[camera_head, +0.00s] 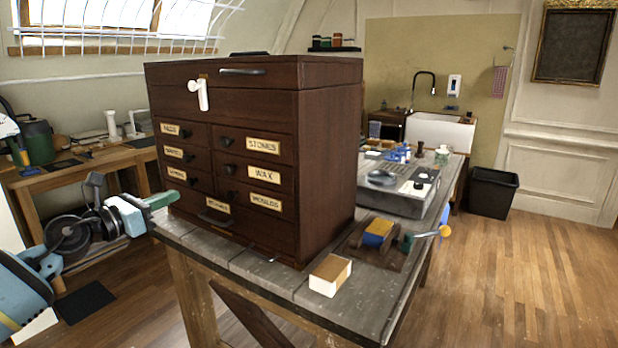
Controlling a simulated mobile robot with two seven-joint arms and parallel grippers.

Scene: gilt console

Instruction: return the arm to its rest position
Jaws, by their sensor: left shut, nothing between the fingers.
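My left arm comes in from the lower left. Its gripper (165,199) is shut and empty, with green fingers pointing right. In the picture the fingertips lie just left of the lower part of the dark wooden drawer chest (328,150); I cannot tell how near they are in depth. The chest stands on the grey plank-topped workbench (233,258), and its labelled drawers look closed. A white hook-shaped piece (203,94) is on its upper front. My right gripper is not in view.
A white-and-tan block (330,276), a dark wooden piece with a blue and yellow part (377,236) and a grey machine (400,190) are on the workbench. A side bench (60,178) stands at left. A black bin (493,192) and open floor are at right.

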